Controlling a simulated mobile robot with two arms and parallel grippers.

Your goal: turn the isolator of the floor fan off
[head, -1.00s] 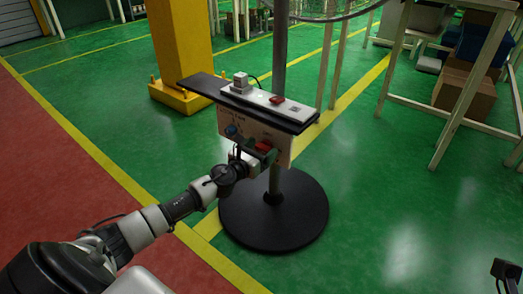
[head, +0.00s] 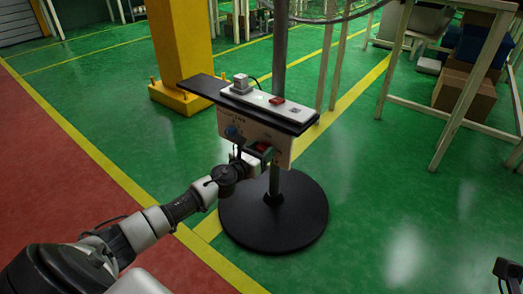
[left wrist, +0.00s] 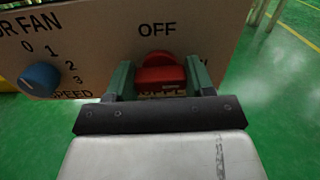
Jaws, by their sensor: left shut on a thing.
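The floor fan's control box (head: 283,151) hangs at its post, below a dark shelf. The red isolator handle (left wrist: 161,76) is on the box face, under the word OFF in the left wrist view; part of a second label shows at its right. My left gripper (left wrist: 158,82) is shut on the handle, one green finger on each side. The fingers and palm hide its lower part, so I cannot tell exactly where it points. The left gripper also shows at the box in the head view (head: 262,152). A dark part at the lower right edge may be my right gripper (head: 508,270).
A blue speed knob (left wrist: 39,79) is left of the isolator. A power strip (head: 265,101) with a plug lies on the shelf (head: 207,86). The round black base (head: 273,225) stands on green floor.

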